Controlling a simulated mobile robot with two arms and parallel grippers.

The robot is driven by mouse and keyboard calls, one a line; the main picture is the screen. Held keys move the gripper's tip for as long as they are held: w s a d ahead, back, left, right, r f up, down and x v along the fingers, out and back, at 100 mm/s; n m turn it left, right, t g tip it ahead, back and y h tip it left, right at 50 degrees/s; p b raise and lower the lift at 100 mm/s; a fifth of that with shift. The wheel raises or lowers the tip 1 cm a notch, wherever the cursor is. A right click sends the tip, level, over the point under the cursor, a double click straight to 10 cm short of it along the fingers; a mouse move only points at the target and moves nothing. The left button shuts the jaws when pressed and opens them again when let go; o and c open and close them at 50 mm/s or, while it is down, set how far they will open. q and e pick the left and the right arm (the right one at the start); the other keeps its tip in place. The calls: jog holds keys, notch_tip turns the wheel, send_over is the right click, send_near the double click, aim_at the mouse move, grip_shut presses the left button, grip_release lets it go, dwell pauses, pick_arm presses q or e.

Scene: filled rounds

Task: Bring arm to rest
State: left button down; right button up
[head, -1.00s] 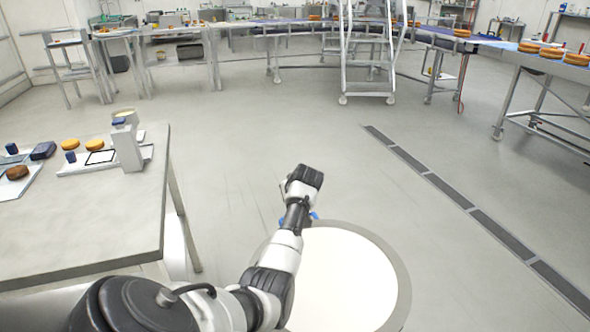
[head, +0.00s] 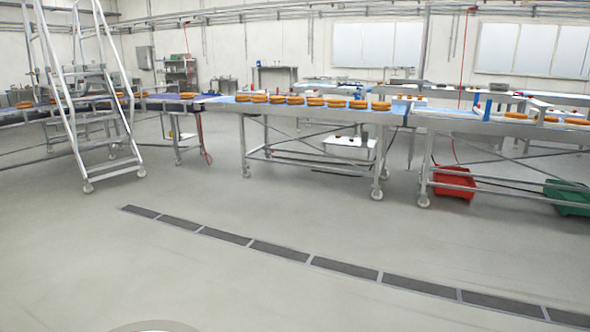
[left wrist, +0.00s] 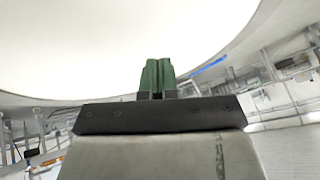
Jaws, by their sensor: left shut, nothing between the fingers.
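My left gripper (left wrist: 158,75) shows in the left wrist view, with its two green fingers pressed together and nothing between them. A large pale round surface fills the top of that view, above and behind the fingers. Neither of my arms is in the head view now. My right gripper is not in view.
A conveyor table (head: 310,112) with a row of orange-brown rounds (head: 300,100) crosses the head view. A wheeled ladder (head: 90,110) stands at the left. A red bin (head: 453,183) and a green bin (head: 568,198) sit low at the right. The floor around the drain strip (head: 330,265) is clear.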

pick_arm(q)
jog(key=s+d+m+h, duration=0.1)
jog(key=s+d, duration=0.2)
jog(key=s+d+m, duration=0.1)
jog(key=s+d, duration=0.2)
jog(key=s+d+m+h, duration=0.1)
jog(key=s+d, duration=0.2)
jog(key=shift+d+f+h, duration=0.15)
jog(key=shift+d+h, duration=0.15)
jog(key=s+d+r+m+g+h, duration=0.1)
jog(key=s+d+r+m+h, duration=0.15)
jog(key=s+d, duration=0.5)
notch_tip(320, 180, down, 20)
jog(key=s+g+p, duration=0.1)
jog(key=p, duration=0.3)
jog(key=s+a+f+g+p, duration=0.1)
jog(key=s+a+f+p, duration=0.2)
jog(key=s+f, duration=1)
jog(key=s+m+p, duration=0.1)
jog(key=s, duration=0.3)
jog(key=shift+f+g, duration=0.3)
jog(key=shift+f, duration=0.1)
